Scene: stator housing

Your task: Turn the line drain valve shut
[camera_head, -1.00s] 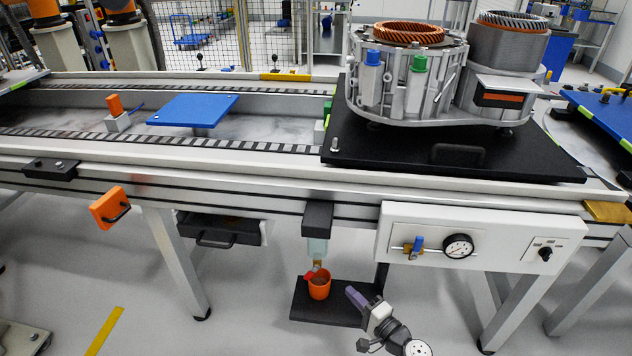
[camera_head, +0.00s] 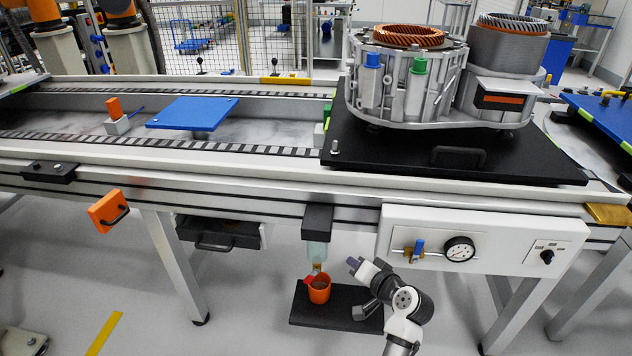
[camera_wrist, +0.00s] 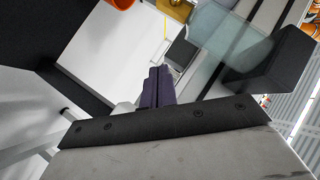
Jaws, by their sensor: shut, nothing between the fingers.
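A clear filter bowl (camera_head: 317,250) hangs under a black block (camera_head: 318,218) on the conveyor's front rail. A small brass drain fitting (camera_head: 317,267) with a red handle (camera_head: 309,279) sits below the bowl, just above an orange cup (camera_head: 320,291). The handle's exact angle is too small to tell. My gripper (camera_head: 353,263) is shut and empty, with its purple fingers to the right of the bowl and fitting, apart from them. In the wrist view, the shut fingers (camera_wrist: 158,75) point up the picture; the bowl (camera_wrist: 222,48) is right of them and the brass fitting (camera_wrist: 175,9) is at the top.
The cup stands on a black shelf (camera_head: 345,318). A white panel (camera_head: 490,238) with a blue-handled valve (camera_head: 419,247) and a gauge (camera_head: 459,249) is to the right of my gripper. A drawer (camera_head: 220,232) is at the left. The conveyor rail overhangs above.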

